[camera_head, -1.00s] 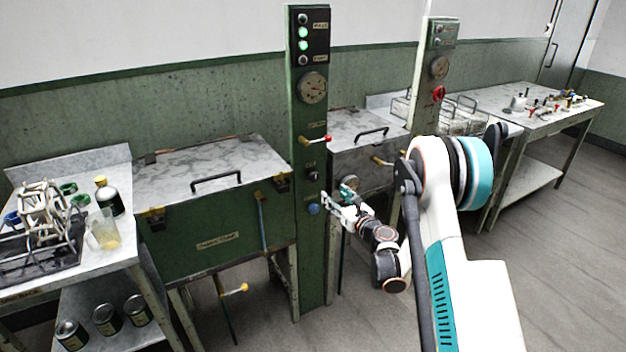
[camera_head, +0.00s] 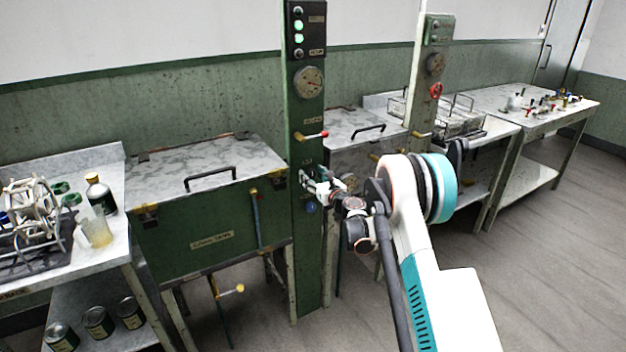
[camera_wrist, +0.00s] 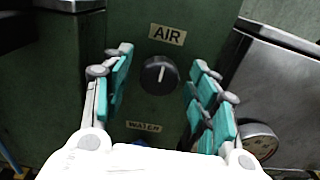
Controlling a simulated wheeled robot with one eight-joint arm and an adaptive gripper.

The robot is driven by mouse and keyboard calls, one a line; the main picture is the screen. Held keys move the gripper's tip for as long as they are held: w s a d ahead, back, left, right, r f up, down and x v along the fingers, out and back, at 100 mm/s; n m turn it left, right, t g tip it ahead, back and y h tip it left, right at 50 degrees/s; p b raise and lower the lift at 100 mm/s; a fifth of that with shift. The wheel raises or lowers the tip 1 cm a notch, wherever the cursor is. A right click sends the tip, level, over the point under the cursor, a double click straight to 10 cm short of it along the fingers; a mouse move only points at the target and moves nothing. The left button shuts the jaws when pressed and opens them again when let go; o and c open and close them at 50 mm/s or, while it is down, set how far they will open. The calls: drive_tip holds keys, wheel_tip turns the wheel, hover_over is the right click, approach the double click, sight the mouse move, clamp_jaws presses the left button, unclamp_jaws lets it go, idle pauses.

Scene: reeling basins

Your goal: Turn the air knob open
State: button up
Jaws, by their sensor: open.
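The air knob (camera_wrist: 159,76) is a round black knob with a pale pointer mark standing about upright. It sits on the green post (camera_head: 308,255) under a plate reading AIR (camera_wrist: 167,35). My gripper (camera_wrist: 158,88) is open in the wrist view, with one teal-padded finger on each side of the knob and a gap on both sides. I cannot tell how far the fingertips are from the panel. In the head view my gripper (camera_head: 312,184) is at the post and hides the knob.
A WATER plate (camera_wrist: 144,126) is below the knob, and a blue knob (camera_head: 310,208) shows under my gripper. A gauge (camera_wrist: 257,141) is at lower right in the wrist view. A green basin (camera_head: 215,220) stands left.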

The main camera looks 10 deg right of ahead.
drive_tip(key=shift+w, duration=0.2)
drive_tip(key=c, duration=1.1)
drive_tip(key=shift+o, duration=0.2)
drive_tip(key=n, duration=0.4)
drive_tip(key=shift+a+n, duration=0.15)
drive_tip(key=shift+n, duration=0.25)
drive_tip(key=n, duration=0.4)
drive_tip(key=shift+s+n, duration=0.1)
drive_tip(key=shift+n, duration=0.2)
drive_tip(key=n, duration=0.4)
drive_tip(key=shift+a+f+n, duration=0.1)
drive_tip(key=shift+n, duration=0.2)
drive_tip(key=shift+f+n, duration=0.1)
drive_tip(key=shift+n, duration=1.8)
